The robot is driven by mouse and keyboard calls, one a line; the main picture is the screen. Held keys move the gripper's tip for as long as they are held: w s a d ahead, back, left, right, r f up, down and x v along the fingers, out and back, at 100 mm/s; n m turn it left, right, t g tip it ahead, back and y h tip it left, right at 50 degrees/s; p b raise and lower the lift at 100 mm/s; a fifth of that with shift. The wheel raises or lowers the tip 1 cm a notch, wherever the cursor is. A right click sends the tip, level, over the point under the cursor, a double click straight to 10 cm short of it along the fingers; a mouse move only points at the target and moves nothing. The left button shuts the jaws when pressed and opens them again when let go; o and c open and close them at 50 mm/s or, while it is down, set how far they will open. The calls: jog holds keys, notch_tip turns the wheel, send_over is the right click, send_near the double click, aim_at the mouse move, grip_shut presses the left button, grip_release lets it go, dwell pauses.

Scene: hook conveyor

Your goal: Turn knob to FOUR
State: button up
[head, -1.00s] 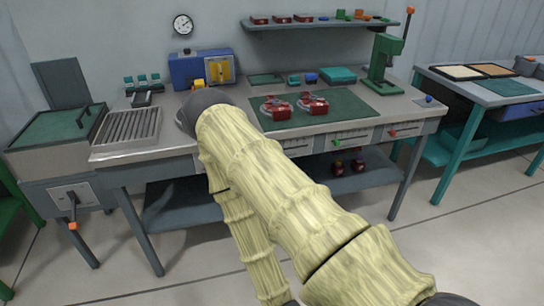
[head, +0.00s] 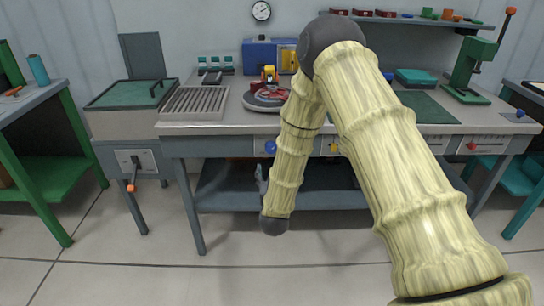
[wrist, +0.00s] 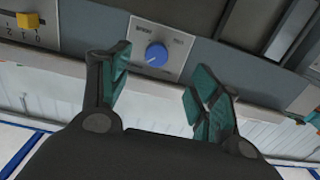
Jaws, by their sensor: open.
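A round blue knob (wrist: 157,54) sits on a pale plate (wrist: 172,42) in the bench's front panel. A light mark on the knob points to the lower left in the wrist view; the plate's lettering is too small to read surely. The knob (head: 270,147) also shows in the head view, left of my forearm. My gripper (wrist: 158,76) is open and empty. In the wrist view its two teal-padded fingers stand either side of the knob's line, apart from it. In the head view my forearm hangs before the bench and the gripper is not clear.
A yellow slider (wrist: 28,20) on a numbered scale lies left of the knob plate in the wrist view. A slatted rack (head: 195,103) and a round turntable (head: 262,103) stand on the bench. The floor in front is clear.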

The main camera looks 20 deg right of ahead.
aim_at(272, 149)
jog(key=shift+t, duration=0.3)
jog(key=x, duration=0.4)
jog(key=r+x, duration=0.1)
jog(key=x, duration=0.2)
jog(key=p+x, duration=0.1)
jog(key=x, duration=0.3)
jog(key=shift+w+d+r, duration=0.2)
jog(key=shift+w+r, duration=0.05)
jog(key=shift+w, duration=0.1)
jog(key=shift+c, duration=0.5)
jog(key=c, duration=0.9)
jog(key=shift+d, duration=0.15)
jog(key=shift+c, duration=0.2)
